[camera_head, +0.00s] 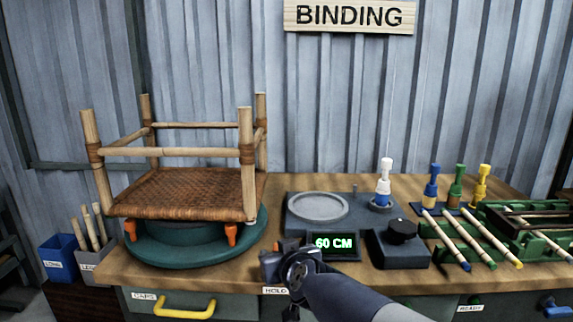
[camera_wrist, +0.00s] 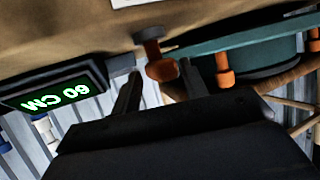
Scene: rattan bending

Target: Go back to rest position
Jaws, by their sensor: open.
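My gripper (camera_head: 278,262) is at the front edge of the bench, left of the dark display reading "60 CM" (camera_head: 334,243). In the wrist view, which is tilted and nearly upside down, the two dark fingers of my gripper (camera_wrist: 160,84) are apart with nothing held between them. An orange-brown knob (camera_wrist: 158,62) is just beyond the fingertips; I cannot tell whether they touch it. My grey forearm reaches in from the lower right in the head view.
A woven rattan chair frame (camera_head: 185,190) stands upside down on a green turntable (camera_head: 180,252) at left. A grey round plate (camera_head: 318,206), a black-knobbed box (camera_head: 400,250), capped bottles and several rattan poles (camera_head: 490,240) occupy the right. A yellow drawer handle (camera_head: 185,308) is below.

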